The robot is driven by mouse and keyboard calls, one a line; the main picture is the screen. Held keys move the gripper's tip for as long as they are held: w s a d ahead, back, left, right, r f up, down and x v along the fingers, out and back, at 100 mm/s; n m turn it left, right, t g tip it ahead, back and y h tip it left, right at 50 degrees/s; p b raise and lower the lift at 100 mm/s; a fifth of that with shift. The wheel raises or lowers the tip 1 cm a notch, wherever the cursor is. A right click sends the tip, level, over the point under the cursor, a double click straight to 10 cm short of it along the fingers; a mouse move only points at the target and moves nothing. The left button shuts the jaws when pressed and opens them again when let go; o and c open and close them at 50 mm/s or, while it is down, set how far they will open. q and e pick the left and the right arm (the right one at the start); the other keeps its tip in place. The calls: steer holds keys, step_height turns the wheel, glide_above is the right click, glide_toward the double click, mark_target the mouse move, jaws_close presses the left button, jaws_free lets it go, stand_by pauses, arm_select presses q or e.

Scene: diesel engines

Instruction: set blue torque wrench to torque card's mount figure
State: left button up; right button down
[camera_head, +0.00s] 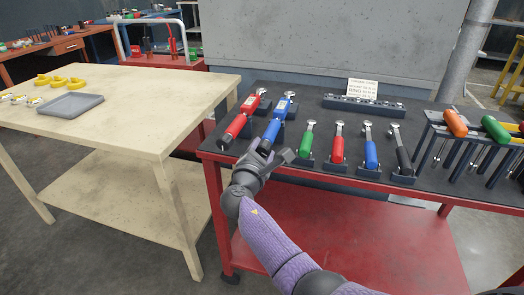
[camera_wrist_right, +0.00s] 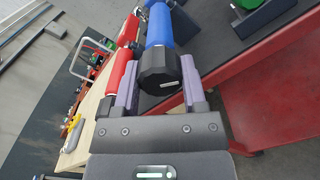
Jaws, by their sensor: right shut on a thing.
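The blue torque wrench (camera_head: 275,125) lies in a cradle on the red bench's dark top, head toward the back and handle toward me. My right gripper (camera_head: 268,153) is at its near end. In the right wrist view, my right gripper (camera_wrist_right: 160,78) is shut on the black end knob (camera_wrist_right: 158,68), one finger on each side, below the blue handle (camera_wrist_right: 158,25). The scale setting is not readable. The torque card (camera_head: 362,89) stands at the back of the bench; its text is too small to read. My left gripper is out of view.
A red torque wrench (camera_head: 240,118) lies close to the left; it also shows in the wrist view (camera_wrist_right: 117,82). A pale table (camera_head: 120,110) stands left.

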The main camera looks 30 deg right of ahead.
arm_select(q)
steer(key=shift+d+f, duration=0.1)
arm_select(e)
steer(key=shift+f+m+b, duration=0.15)
steer(key=shift+m+b, duration=0.25)
steer(key=shift+m, duration=0.3)
steer(key=shift+m+b, duration=0.4)
steer(key=shift+m, duration=0.4)
steer(key=m+b, duration=0.2)
steer(key=m, duration=0.3)
steer(key=shift+b, duration=0.35)
steer(key=m+b, duration=0.1)
steer(key=m, duration=0.2)
arm_select(q)
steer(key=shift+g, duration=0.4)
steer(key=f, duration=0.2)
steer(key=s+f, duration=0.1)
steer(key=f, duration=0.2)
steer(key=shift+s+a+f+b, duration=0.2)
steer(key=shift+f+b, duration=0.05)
steer(key=shift+b, duration=0.05)
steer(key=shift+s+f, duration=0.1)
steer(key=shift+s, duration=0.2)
arm_select(e)
steer(key=shift+m, duration=0.5)
